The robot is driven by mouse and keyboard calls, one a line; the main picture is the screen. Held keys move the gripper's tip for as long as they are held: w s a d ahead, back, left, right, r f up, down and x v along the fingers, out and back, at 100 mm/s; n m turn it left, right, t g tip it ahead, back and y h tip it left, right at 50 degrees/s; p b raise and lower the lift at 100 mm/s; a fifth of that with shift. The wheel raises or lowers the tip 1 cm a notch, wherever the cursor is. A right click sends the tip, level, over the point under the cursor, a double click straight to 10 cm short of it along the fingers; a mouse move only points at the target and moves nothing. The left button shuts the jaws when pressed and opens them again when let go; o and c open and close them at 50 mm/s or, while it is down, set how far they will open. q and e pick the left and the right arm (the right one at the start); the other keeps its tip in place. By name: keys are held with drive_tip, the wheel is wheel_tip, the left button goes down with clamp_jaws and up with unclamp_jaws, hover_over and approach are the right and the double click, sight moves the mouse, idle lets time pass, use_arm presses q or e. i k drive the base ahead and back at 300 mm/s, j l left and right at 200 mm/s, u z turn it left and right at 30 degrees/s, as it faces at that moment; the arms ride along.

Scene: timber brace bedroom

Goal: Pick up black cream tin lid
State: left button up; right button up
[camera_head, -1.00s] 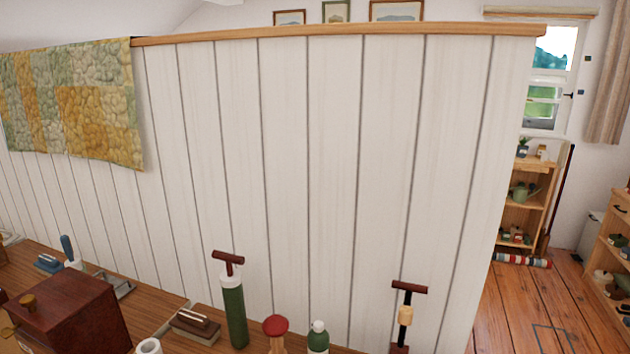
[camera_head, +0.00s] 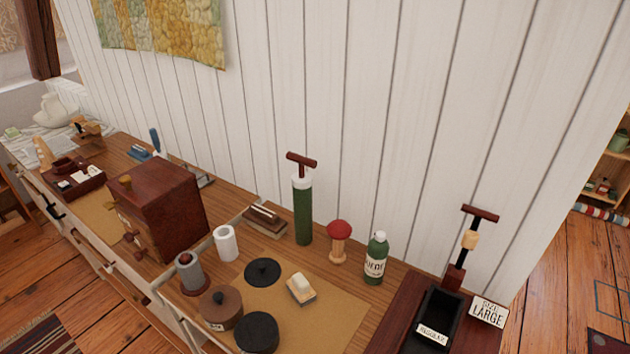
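A flat black round lid with a small raised middle (camera_head: 262,272) lies on the tan mat (camera_head: 325,318) on the wooden bench top. A black round tin (camera_head: 257,334) stands nearer the front edge, cut by the bottom of the picture. I cannot tell which of these two black pieces is the cream tin lid. A brown round tin with a knobbed top (camera_head: 220,306) stands just left of the black tin. Neither of my grippers is in view.
A pale block on a brush-like base (camera_head: 300,289) lies right of the lid. A white roll (camera_head: 226,243), green pump (camera_head: 302,210), red mushroom-shaped tool (camera_head: 339,240) and green bottle (camera_head: 376,258) stand behind. A dark red box (camera_head: 160,212) stands left; a tray labelled Regular (camera_head: 440,312) right.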

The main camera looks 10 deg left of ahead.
sight(261, 273)
drive_tip(key=j+u, duration=0.1)
drive_tip(key=u, duration=0.7)
